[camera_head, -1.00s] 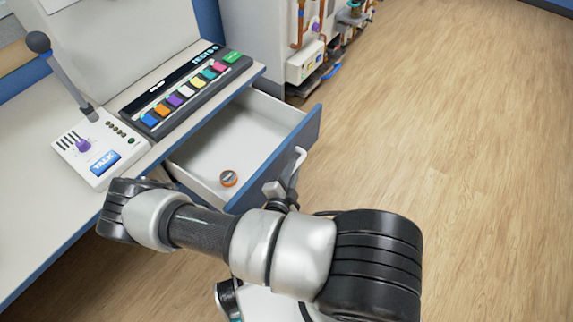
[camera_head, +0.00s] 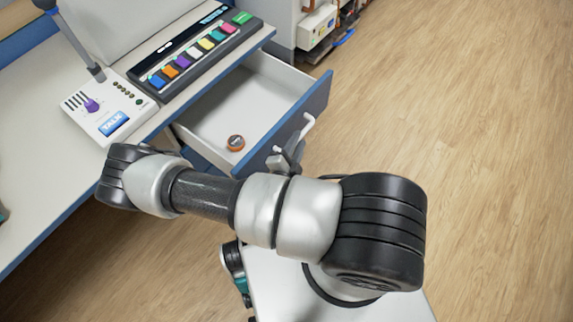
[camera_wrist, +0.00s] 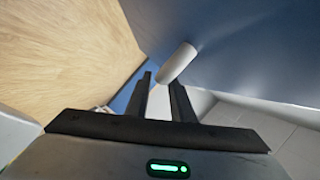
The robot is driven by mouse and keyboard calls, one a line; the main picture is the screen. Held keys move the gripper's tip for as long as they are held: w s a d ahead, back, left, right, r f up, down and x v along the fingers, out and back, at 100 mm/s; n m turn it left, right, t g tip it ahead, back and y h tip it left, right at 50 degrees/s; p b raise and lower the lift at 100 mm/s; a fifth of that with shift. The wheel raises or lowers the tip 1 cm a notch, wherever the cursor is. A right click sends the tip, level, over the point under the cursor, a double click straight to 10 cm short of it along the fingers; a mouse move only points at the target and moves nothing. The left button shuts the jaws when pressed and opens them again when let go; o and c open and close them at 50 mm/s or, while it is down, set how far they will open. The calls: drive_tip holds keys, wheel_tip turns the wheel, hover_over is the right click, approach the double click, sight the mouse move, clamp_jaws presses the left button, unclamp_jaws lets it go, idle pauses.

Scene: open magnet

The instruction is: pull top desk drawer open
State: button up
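The top desk drawer (camera_head: 212,106) stands well out from the desk in the head view, its white inside showing. Its blue front (camera_head: 318,98) carries a pale handle (camera_head: 308,124). In the wrist view, the rounded white handle (camera_wrist: 177,64) lies between the dark fingertips of my gripper (camera_wrist: 160,84), with little gap on either side, and the blue drawer front (camera_wrist: 235,50) fills the upper right. My gripper looks shut on the handle, though the contact is partly hidden. In the head view my gripper (camera_head: 285,160) is at the handle's lower end, partly behind my arm.
The desk (camera_head: 40,160) holds a panel of coloured keys (camera_head: 195,52) and a microphone console (camera_head: 100,108). Open wooden floor (camera_head: 460,120) lies to the right. Equipment (camera_head: 320,22) stands at the back.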

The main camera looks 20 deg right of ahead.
drive_tip(key=v, duration=1.4)
drive_tip(key=shift+p, duration=0.4)
drive_tip(key=shift+s+r, duration=0.1)
drive_tip(key=shift+s, duration=0.05)
drive_tip(key=s+d+r+n+g+y+p, duration=0.1)
drive_tip(key=r+n+g+y+p, duration=0.2)
drive_tip(key=r, duration=2.6)
drive_tip(key=s+d+r+n+g+y+p, duration=0.1)
drive_tip(key=r+n+g+y+p, duration=0.3)
drive_tip(key=r+n+p, duration=0.8)
wheel_tip(320, 180, up, 17)
drive_tip(key=d+n+y, duration=0.1)
drive_tip(key=n+y, duration=0.1)
drive_tip(key=n, duration=0.1)
drive_tip(key=shift+d+n, duration=0.3)
